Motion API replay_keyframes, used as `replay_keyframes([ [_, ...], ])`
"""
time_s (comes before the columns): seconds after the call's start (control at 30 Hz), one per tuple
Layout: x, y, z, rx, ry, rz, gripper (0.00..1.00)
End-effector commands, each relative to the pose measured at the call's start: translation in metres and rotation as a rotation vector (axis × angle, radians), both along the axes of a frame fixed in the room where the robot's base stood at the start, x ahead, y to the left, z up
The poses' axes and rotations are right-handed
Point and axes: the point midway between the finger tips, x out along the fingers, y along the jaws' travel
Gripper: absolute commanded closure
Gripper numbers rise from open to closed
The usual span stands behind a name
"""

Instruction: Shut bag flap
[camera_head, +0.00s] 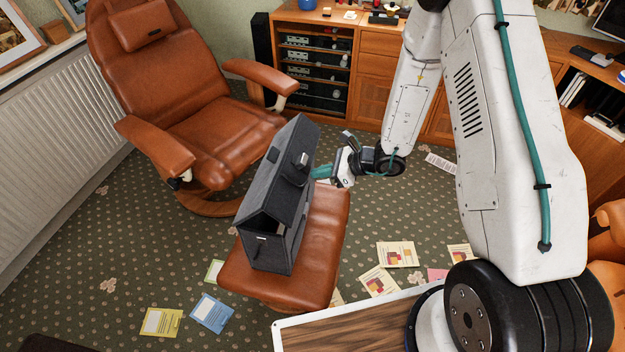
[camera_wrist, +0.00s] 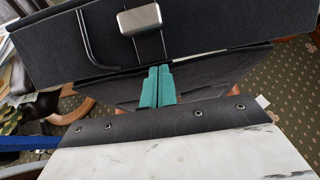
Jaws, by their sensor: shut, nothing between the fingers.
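A dark grey bag (camera_head: 268,250) stands on the brown leather footstool (camera_head: 325,225). Its flap (camera_head: 272,172) is at the top and stands out from the body, with a gap visible beneath it at the near end. The flap carries a metal clasp, which shows in the wrist view (camera_wrist: 140,18). My gripper (camera_head: 318,173) is at the bag's right side, just below the clasp. In the wrist view its green fingers (camera_wrist: 157,86) are together and empty, in front of the bag's body (camera_wrist: 200,80) and below the flap (camera_wrist: 60,50). I cannot tell whether they touch the bag.
A brown recliner (camera_head: 200,110) stands behind and left of the footstool. A wooden cabinet (camera_head: 380,45) with electronics is at the back. Papers and folders (camera_head: 211,312) lie on the patterned carpet. A wood-topped surface (camera_head: 345,330) is at the near edge.

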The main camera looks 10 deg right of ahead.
Motion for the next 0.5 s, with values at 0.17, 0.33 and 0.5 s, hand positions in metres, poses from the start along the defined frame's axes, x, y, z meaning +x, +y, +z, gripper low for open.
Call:
replay_keyframes([
  [0.17, -0.0004, 0.0022, 0.0017, 0.002, 0.001, 0.003, 1.00],
  [0.33, -0.0004, 0.0026, 0.0016, 0.002, 0.001, 0.003, 1.00],
  [0.5, -0.0018, -0.0019, -0.0032, 0.001, 0.002, 0.002, 1.00],
])
